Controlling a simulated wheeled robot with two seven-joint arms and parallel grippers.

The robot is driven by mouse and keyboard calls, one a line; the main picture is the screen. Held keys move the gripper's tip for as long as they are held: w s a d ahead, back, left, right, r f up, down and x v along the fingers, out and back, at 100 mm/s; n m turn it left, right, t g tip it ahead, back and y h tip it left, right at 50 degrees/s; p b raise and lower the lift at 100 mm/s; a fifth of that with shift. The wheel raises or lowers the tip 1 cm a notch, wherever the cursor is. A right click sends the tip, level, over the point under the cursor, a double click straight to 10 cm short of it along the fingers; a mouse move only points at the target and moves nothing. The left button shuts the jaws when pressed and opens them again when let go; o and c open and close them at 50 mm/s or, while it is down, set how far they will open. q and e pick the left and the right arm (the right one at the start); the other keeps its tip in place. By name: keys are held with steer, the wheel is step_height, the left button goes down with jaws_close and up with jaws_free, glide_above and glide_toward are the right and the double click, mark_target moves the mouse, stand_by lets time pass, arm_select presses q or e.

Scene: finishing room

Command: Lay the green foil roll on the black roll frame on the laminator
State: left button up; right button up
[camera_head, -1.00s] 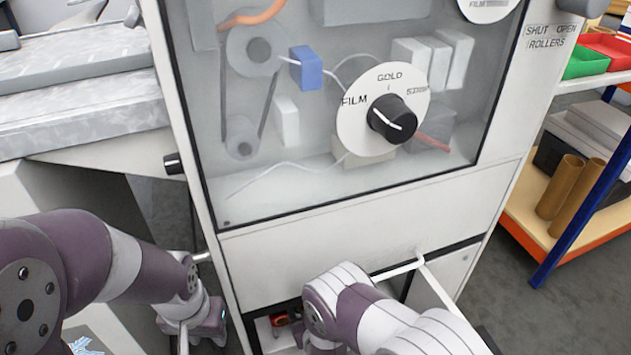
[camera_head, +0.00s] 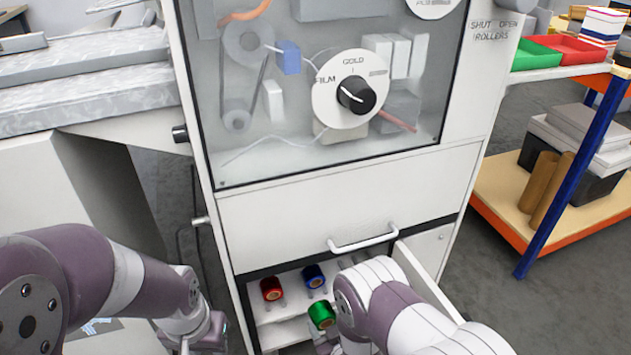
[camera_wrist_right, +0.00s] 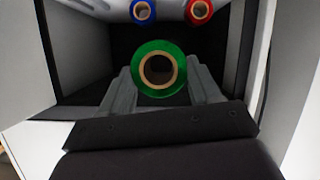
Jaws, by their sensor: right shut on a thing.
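The green foil roll (camera_head: 321,315) is held in my right gripper (camera_wrist_right: 161,88), whose two fingers close on its sides. In the right wrist view the roll (camera_wrist_right: 160,54) faces the camera end-on, showing its tan core. It is at the open drawer, in front of the other rolls. My right arm hides much of this gripper in the head view. My left gripper (camera_head: 205,338) is low at the left, beside the laminator (camera_head: 330,200), apart from the rolls; its fingers are unclear. I cannot make out the black roll frame in these views.
The open drawer (camera_head: 275,338) holds a red roll (camera_head: 271,289) and a blue roll (camera_head: 314,276) at its back. The drawer wall (camera_head: 420,270) rises close to my right arm. A shelf rack (camera_head: 560,205) with trays and tubes stands at the right, with grey floor between.

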steer(key=w+d+r+m+h, duration=0.2)
steer(key=d+r+m+h, duration=0.2)
steer(key=d+r, duration=1.05)
step_height(320, 180, up, 25)
steer(key=s+d+p, duration=0.1)
steer(key=s+p, duration=0.1)
steer(key=p, duration=3.3)
steer(key=shift+d+r+t+p, duration=0.15)
steer(key=shift+d+t+p, duration=0.15)
steer(key=shift+t+p, duration=0.1)
